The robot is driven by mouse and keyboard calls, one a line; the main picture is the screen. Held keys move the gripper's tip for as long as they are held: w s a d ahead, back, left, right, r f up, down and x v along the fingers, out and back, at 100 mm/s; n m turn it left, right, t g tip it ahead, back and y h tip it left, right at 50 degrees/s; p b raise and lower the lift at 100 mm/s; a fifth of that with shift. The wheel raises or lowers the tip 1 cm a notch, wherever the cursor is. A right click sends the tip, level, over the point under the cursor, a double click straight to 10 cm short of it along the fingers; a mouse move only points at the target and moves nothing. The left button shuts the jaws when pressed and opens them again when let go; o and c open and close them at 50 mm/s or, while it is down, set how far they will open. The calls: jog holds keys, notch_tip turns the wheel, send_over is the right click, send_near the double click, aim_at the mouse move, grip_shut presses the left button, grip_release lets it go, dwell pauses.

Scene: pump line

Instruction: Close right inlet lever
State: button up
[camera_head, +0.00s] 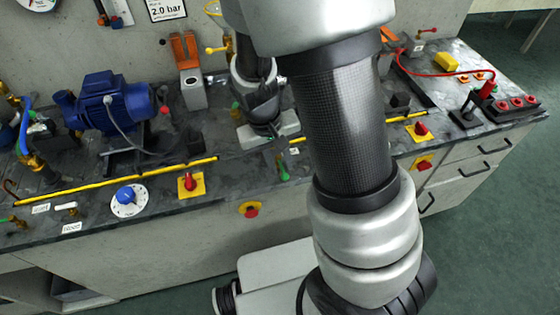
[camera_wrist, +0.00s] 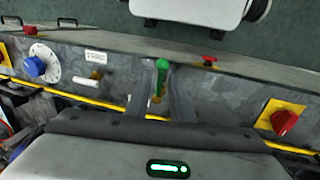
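A green-handled lever (camera_wrist: 162,66) on a brass valve body (camera_wrist: 157,98) sits on the bench near its front edge, and I take it for the right inlet lever. Its handle points toward the front edge. In the head view it shows as a small green handle (camera_head: 283,168) just left of my arm. My gripper (camera_wrist: 161,108) is over it, with one finger on each side of the valve and gaps visible. It looks open. In the head view the gripper (camera_head: 272,150) is partly hard to make out against the dark bench.
A red rotary switch (camera_wrist: 284,122) on a yellow plate is to one side; a white handle (camera_wrist: 88,80) and blue dial (camera_wrist: 35,66) are to the other. A red button (camera_head: 251,210) is on the bench front. A blue pump (camera_head: 110,100) stands left. My arm hides part of the bench.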

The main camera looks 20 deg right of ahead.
grip_shut()
dwell(1.2)
